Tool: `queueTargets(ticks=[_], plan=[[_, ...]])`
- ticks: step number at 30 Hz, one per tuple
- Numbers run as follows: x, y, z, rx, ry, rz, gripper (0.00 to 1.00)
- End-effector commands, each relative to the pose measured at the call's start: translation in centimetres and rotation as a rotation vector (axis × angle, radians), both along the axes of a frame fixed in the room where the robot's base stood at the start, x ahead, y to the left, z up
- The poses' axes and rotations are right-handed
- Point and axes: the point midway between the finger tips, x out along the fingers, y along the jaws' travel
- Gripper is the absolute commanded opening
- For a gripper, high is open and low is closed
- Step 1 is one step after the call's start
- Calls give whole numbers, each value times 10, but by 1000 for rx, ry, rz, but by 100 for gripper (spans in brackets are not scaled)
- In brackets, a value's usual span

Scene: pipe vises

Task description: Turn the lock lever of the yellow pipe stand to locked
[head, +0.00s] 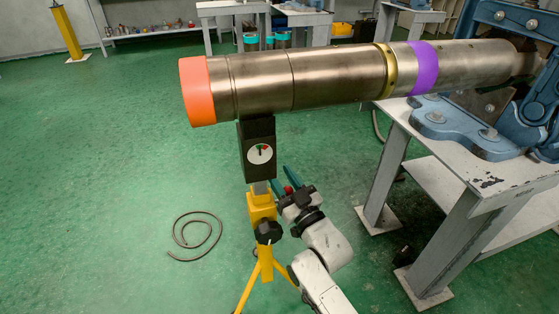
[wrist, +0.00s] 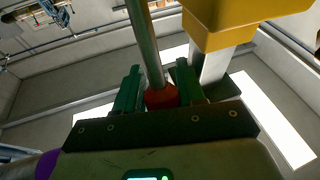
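The yellow pipe stand (head: 262,203) stands on tripod legs at the centre, with a black knob (head: 268,232) on its post. A black block with a round dial (head: 260,153) is above it, under the pipe. My gripper (head: 285,180) is just right of the post. In the wrist view, a red ball knob (wrist: 163,96) on the metal lever rod (wrist: 146,45) sits deep between the two green fingers (wrist: 158,72). It fills the gap, so the fingers look shut on it. Part of the stand's yellow body (wrist: 230,20) is close at upper right.
A large metal pipe (head: 300,78) with an orange end runs over the stand to a blue vise (head: 460,130) on a grey table (head: 470,195) at right. A hose (head: 195,235) lies on the floor left. The green floor at left is mostly clear.

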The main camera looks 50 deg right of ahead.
Motion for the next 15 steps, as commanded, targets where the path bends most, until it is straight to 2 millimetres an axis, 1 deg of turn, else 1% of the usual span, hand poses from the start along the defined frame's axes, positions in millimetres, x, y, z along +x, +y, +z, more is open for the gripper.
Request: queueTargets(ticks=[1,2,9,15], plan=[[2,-2,8,16,23,-2,37],[3,-3,8,26,38,-1,37],[14,-11,7,104,151,-2,37],[20,-14,2,148,219,-1,37]])
